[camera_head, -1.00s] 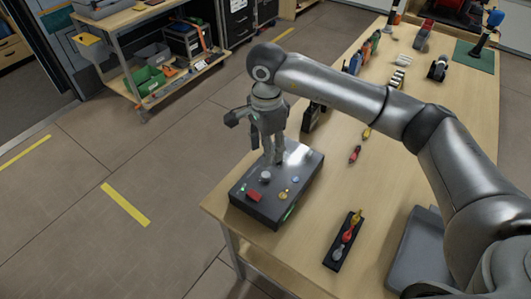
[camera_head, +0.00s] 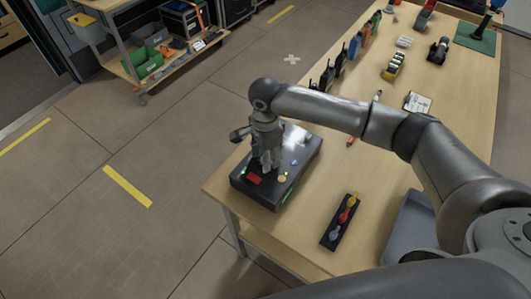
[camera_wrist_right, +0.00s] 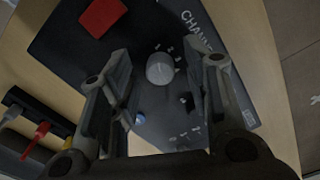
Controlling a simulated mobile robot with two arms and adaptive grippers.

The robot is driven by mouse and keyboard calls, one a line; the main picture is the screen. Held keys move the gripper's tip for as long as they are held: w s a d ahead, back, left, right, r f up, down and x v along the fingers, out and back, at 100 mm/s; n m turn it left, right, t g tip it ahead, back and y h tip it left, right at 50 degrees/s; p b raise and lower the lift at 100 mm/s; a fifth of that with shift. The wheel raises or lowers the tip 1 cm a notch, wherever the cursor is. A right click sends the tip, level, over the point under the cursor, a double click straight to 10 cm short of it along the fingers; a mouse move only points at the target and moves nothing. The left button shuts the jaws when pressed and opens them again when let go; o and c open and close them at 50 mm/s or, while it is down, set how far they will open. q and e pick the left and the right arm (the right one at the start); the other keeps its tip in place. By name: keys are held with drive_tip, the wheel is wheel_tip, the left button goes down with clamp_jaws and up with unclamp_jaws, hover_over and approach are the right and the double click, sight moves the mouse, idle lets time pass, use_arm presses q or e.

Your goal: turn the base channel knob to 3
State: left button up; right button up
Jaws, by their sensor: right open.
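The base station is a dark box (camera_head: 307,152) near the table's front left corner, with a red button (camera_head: 254,179) and a yellow knob (camera_head: 282,178) on top. In the right wrist view, the round grey knob (camera_wrist_right: 160,68) stands on the panel below the word CHANNEL, with small pale marks around it. My right gripper (camera_head: 267,162) points down over the box. Its fingers (camera_wrist_right: 165,80) are open, one on each side of the grey knob, with gaps to it. In the head view the gripper hides the grey knob. The knob's setting is not readable. My left gripper is out of view.
A black holder (camera_head: 333,236) with red, yellow and grey pieces lies to the right of the box, and a grey tray (camera_head: 408,228) beyond it. Black radios (camera_head: 327,76) stand behind. A clipboard (camera_head: 417,102) lies farther right. Bare table surrounds the box.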

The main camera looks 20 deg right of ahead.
drive_tip(key=c, duration=0.3)
clamp_jaws()
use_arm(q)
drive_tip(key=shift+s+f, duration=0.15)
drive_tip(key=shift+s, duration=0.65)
